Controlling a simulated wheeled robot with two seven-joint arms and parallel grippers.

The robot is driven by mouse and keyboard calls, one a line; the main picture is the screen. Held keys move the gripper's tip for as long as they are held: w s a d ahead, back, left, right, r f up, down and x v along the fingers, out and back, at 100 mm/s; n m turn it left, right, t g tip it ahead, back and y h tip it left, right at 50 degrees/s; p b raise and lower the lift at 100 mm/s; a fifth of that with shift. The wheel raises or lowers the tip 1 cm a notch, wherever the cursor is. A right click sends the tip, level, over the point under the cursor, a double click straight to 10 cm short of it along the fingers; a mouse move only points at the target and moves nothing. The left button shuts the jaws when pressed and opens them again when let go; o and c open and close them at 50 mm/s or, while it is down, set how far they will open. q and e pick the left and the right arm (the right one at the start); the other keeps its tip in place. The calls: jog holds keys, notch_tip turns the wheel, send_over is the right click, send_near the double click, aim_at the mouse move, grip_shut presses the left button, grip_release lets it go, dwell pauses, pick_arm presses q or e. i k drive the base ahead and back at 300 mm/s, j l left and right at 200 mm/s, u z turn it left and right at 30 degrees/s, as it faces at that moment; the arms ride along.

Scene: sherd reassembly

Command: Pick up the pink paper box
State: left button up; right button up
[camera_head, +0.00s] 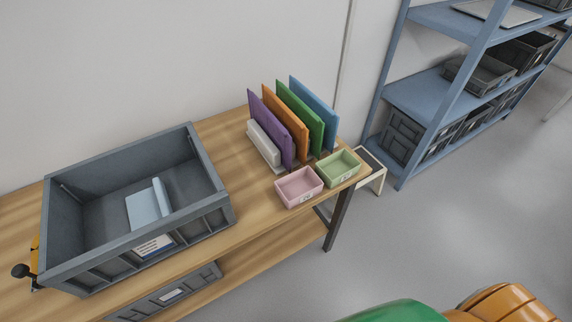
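The pink paper box (299,187) is a small open-topped tray with a label on its front. It sits upright on the wooden table near the front edge, toward the right end. Its inside looks empty. A similar light green box (338,168) stands just to its right, close beside it. Neither of my grippers is in view.
Purple, orange, green and blue folders (297,122) stand upright in a rack behind the boxes. A large grey crate (205,170) holding a pale blue item fills the wooden table's (225,130) left part. Blue metal shelving (415,95) with bins stands at right; the floor before it is clear.

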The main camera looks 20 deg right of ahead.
aim_at(301, 185)
jog(key=k+z, duration=0.15)
jog(key=z, duration=0.2)
jog(key=k+z, duration=0.15)
jog(key=z, duration=0.25)
